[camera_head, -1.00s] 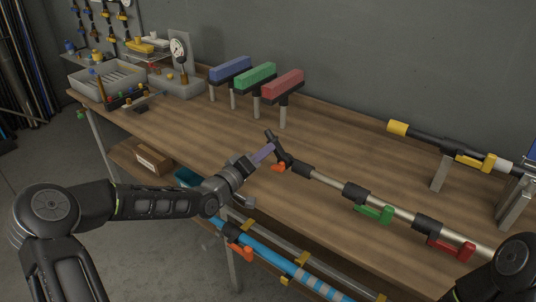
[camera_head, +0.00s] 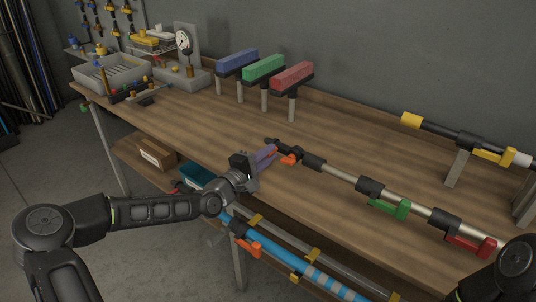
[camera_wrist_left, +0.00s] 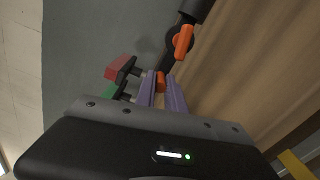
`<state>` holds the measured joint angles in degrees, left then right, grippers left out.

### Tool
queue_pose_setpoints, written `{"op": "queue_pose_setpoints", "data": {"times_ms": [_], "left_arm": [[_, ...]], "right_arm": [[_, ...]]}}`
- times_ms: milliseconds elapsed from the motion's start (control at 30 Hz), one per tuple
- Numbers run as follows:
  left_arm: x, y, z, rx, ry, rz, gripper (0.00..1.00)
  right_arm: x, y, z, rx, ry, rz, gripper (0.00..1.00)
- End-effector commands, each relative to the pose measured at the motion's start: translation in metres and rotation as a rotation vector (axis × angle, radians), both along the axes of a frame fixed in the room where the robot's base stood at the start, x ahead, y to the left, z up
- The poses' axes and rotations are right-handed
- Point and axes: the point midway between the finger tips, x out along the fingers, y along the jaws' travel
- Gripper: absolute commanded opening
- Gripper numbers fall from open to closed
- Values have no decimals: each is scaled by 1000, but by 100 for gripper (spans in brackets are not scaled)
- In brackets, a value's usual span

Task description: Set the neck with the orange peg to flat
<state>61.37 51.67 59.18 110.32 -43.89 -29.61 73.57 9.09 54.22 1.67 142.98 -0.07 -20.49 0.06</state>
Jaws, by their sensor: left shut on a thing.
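The dark neck (camera_head: 285,149) sits at the left end of a metal tube on the bench, with an orange peg (camera_head: 288,160) at its joint. The neck lies low, leaning to the left. In the left wrist view the orange peg (camera_wrist_left: 183,42) stands out from the dark joint. My left gripper (camera_head: 268,153) has purple fingers and is shut on the neck's free end. In the left wrist view, a small orange part (camera_wrist_left: 160,82) shows between its fingers (camera_wrist_left: 161,92); the fingers hide most of that end. My right gripper is not in view.
The same tube carries a green peg (camera_head: 400,209) and a red peg (camera_head: 470,246) to the right. Blue (camera_head: 237,61), green (camera_head: 264,68) and red (camera_head: 292,76) blocks on posts stand behind. Blue pipes lie below the front edge. The bench middle is clear.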

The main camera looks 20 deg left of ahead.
Motion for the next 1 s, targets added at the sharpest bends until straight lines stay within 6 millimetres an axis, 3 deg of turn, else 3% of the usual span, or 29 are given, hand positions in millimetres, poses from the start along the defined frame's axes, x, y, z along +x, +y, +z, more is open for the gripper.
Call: {"op": "queue_pose_setpoints", "data": {"times_ms": [600, 633, 867, 1000], "left_arm": [[0, 0, -5, -52, 23, 0, 0], [0, 0, -5, -52, 23, 0, 16], [0, 0, -4, -52, 22, 0, 35], [0, 0, -4, -51, 20, 0, 36]], "right_arm": [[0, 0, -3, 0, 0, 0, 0], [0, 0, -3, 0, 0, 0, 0], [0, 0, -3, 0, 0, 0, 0], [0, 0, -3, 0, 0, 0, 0]]}}
